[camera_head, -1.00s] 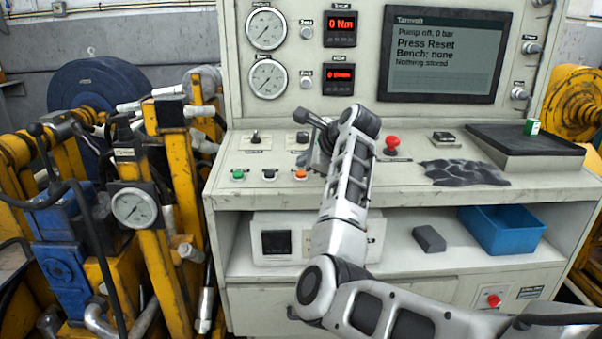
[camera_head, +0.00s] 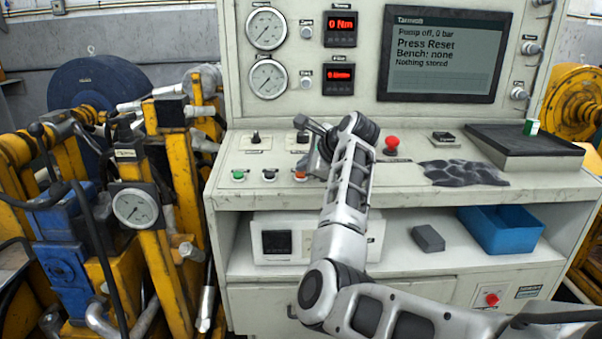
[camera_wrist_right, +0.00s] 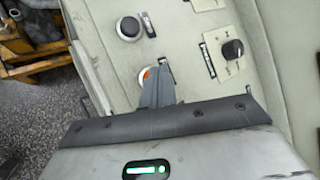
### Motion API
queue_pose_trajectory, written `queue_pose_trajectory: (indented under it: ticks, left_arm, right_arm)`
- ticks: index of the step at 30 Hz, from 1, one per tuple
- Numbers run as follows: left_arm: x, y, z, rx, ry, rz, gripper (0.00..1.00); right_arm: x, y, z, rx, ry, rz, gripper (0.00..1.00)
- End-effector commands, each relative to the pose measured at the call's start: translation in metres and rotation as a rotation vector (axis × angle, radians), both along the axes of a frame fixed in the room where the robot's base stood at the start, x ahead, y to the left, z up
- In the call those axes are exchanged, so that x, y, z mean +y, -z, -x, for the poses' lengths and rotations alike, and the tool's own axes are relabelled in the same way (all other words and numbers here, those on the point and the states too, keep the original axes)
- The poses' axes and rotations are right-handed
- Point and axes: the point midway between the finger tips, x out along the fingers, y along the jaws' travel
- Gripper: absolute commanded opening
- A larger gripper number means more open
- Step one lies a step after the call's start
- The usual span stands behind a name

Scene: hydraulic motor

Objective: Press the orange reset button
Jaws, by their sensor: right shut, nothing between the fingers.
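The orange reset button (camera_head: 300,176) sits on the sloped front panel of the bench (camera_head: 420,200), at the right end of a row of small buttons. My right gripper (camera_head: 315,166) is just right of it in the head view, mostly hidden by my own wrist. In the right wrist view, the shut, empty fingers (camera_wrist_right: 160,80) point at the orange button (camera_wrist_right: 146,75) and cover part of it. I cannot tell whether they touch it. The screen (camera_head: 445,52) reads "Pump off, 0 bar", "Press Reset", "Bench: none", "Nothing stored". My left gripper is not in view.
A green button (camera_head: 238,175) and a black button (camera_head: 269,174) sit left of the orange one. Selector knobs (camera_head: 255,138) stand behind. A red mushroom button (camera_head: 391,143) is right of my wrist. A dark cloth (camera_head: 463,173) and black tray (camera_head: 525,143) lie farther right.

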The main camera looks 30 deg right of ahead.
Motion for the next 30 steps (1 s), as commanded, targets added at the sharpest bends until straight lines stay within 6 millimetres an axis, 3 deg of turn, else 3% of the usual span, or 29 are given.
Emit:
queue_pose_trajectory:
  ticks: [22,30]
  left_arm:
    - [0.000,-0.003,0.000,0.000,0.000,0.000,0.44]
    - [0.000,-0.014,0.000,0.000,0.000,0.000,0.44]
  right_arm:
    - [0.000,0.007,-0.001,0.002,0.000,-0.001,0.00]
    - [0.000,0.000,0.000,0.003,0.000,-0.001,0.00]
